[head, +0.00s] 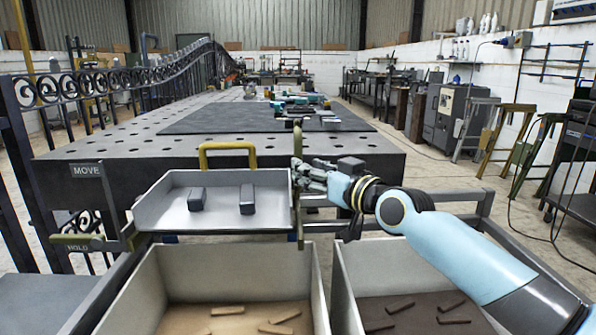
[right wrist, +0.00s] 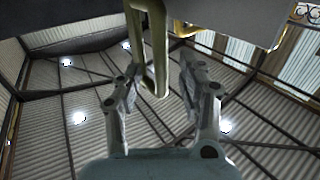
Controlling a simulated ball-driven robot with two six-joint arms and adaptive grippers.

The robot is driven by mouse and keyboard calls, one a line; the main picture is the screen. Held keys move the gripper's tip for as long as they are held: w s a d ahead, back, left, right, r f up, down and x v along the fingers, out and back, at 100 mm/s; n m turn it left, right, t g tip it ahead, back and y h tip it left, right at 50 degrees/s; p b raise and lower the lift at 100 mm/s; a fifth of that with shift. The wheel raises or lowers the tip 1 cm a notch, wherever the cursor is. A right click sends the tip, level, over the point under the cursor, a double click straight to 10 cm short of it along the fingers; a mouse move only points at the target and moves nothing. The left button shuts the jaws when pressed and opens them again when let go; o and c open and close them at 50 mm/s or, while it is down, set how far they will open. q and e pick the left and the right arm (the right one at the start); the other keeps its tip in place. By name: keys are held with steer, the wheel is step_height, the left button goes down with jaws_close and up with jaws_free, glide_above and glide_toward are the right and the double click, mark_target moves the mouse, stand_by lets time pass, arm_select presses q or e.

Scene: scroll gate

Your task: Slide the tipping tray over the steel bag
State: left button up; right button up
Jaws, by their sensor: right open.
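The tipping tray (head: 165,215) is a shallow grey tray, level, behind and above the left bag. Two dark steel pieces (head: 247,199) (head: 196,198) lie in it. A yellow handle (head: 228,146) stands at its back and an upright brass bar (head: 298,142) at its right end. The right bag (head: 343,285) holds dark pieces, which look like steel; the left bag (head: 160,280) holds tan pieces. My right gripper (head: 300,176) is at the brass bar. In the right wrist view the gripper (right wrist: 157,88) is open, with the bar (right wrist: 160,50) between its fingers; contact is unclear. My left gripper is out of view.
A lever with an olive grip (head: 78,242) is at the HOLD label, left of the tray; a MOVE label (head: 87,170) is above it. The perforated table (head: 130,148) stands behind the tray. A rail (head: 440,196) runs right of the tray, behind my right arm.

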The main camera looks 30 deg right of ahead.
mark_target(298, 186)
steer(key=shift+w+a+b, duration=0.2)
steer(key=shift+w+b, duration=0.05)
steer(key=shift+w, duration=0.9)
steer(key=shift+w+a+b, duration=0.15)
steer(key=shift+w+b, duration=0.05)
steer(key=shift+w, duration=0.9)
jaws_close()
steer(key=shift+f, duration=0.2)
